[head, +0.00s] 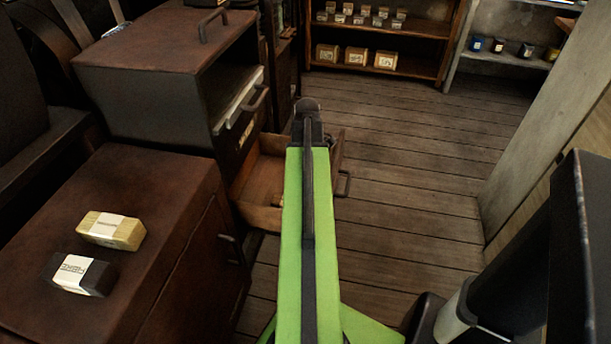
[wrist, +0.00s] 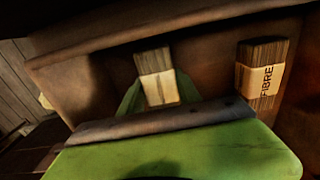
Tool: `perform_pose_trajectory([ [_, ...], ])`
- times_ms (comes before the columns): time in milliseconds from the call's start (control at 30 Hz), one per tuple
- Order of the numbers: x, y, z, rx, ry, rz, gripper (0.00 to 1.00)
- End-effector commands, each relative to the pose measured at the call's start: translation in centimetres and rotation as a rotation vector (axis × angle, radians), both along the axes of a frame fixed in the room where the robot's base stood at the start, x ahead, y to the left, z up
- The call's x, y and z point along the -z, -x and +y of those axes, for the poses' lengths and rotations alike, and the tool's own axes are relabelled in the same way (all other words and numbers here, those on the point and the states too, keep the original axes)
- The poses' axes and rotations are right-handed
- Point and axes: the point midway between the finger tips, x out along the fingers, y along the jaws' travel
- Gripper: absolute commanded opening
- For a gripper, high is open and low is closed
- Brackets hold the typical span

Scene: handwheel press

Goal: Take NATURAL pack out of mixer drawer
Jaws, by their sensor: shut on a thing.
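The open wooden drawer (head: 262,178) juts from below the dark cabinet in the head view. My arm covers its right part. In the wrist view, my gripper (wrist: 158,92) is shut on a brown pack (wrist: 156,76) with a pale band. I cannot read any lettering on this band, so I cannot confirm that it is NATURAL. The pack is tilted slightly, in front of the drawer wall (wrist: 205,62); I cannot tell whether it touches the floor of the drawer. A second pack marked FIBRE (wrist: 262,78) stands to its right, apart from my gripper.
A yellow pack (head: 111,230) and a dark pack with a white label (head: 82,274) lie on the brown cabinet top (head: 150,200) at left. The cabinet with a handle (head: 165,60) stands behind. Plank floor (head: 410,170) is clear to the right. Shelves (head: 385,30) stand far back.

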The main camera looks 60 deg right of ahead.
Motion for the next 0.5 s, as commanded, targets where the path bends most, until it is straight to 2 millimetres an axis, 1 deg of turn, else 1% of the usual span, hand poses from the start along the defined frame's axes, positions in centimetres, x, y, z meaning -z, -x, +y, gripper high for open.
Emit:
perform_pose_trajectory([
  [267, -0.3, 0.0, 0.0, 0.000, 0.000, 0.000, 0.00],
  [367, -0.8, 0.0, 0.0, 0.001, 0.000, 0.000, 0.00],
  [500, -2.3, 0.0, 0.0, 0.001, 0.000, 0.000, 0.00],
])
